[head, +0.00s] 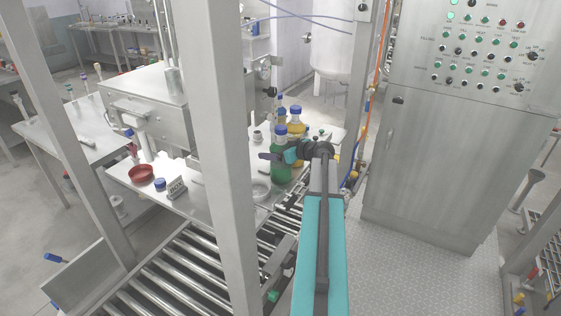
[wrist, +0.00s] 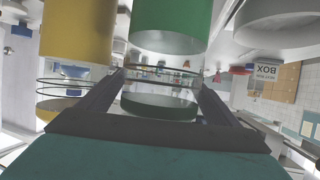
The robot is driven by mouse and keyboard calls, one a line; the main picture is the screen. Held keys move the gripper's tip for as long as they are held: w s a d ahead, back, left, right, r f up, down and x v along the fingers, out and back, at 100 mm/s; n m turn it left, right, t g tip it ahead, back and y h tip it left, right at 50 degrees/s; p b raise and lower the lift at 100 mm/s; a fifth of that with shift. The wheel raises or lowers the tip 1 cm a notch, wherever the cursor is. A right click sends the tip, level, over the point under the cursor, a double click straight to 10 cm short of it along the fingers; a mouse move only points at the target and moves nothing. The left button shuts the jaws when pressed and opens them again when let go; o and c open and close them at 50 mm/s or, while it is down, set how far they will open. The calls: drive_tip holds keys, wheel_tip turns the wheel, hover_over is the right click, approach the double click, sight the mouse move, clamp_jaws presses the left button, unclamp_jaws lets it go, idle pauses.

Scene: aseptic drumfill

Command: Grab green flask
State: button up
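The green flask (head: 281,165), a bottle with a blue cap, stands upright on the steel table among other bottles. My gripper (head: 291,152) is at its upper part in the head view and hides some of it. In the wrist view, which looks upside down, the green flask (wrist: 172,25) lies straight ahead between the two spread fingers of my gripper (wrist: 163,82). The fingers reach along both sides of its clear glass part. They look open, and firm contact with the glass does not show.
A yellow bottle (head: 296,120) with a blue cap stands close behind the green flask, and shows close on the left in the wrist view (wrist: 77,35). A blue-capped bottle (head: 281,113) is beside it. A frame post (head: 226,150) stands in front.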

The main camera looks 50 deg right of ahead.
sight(276, 142)
drive_tip(key=c, duration=1)
drive_tip(key=shift+o, duration=0.2)
drive_tip(key=shift+r, duration=0.2)
drive_tip(key=shift+r+b, duration=0.85)
drive_tip(key=shift+r, duration=0.7)
drive_tip(key=s+d+b, duration=0.2)
drive_tip(key=s, duration=0.5)
drive_tip(key=s+d+r+b, duration=0.1)
drive_tip(key=s+b, duration=0.1)
drive_tip(key=s, duration=0.6)
drive_tip(key=shift+s+d+r, duration=0.25)
drive_tip(key=shift+s+d, duration=0.05)
drive_tip(key=shift+d, duration=0.1)
